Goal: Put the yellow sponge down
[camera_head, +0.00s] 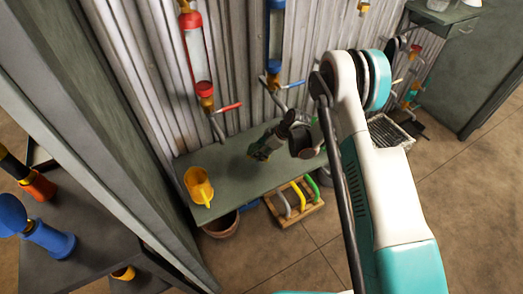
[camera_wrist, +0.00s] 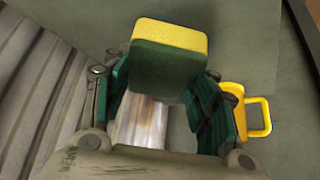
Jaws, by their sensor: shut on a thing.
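The yellow sponge (camera_wrist: 170,36) has a yellow layer and a dark green layer. In the wrist view it sits between the two green fingers of my gripper (camera_wrist: 163,88), which is shut on it. In the head view my gripper (camera_head: 258,151) is over the grey-green bench (camera_head: 232,166) by the corrugated wall. I cannot make out the sponge in that view. The gap between sponge and bench, if any, is unclear.
A yellow mug (camera_head: 199,187) stands at the bench's left end; it also shows in the wrist view (camera_wrist: 246,112). Red (camera_head: 197,60) and blue-topped (camera_head: 274,40) pipes rise behind the bench. A wooden rack (camera_head: 294,203) with coloured handles sits on the floor in front.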

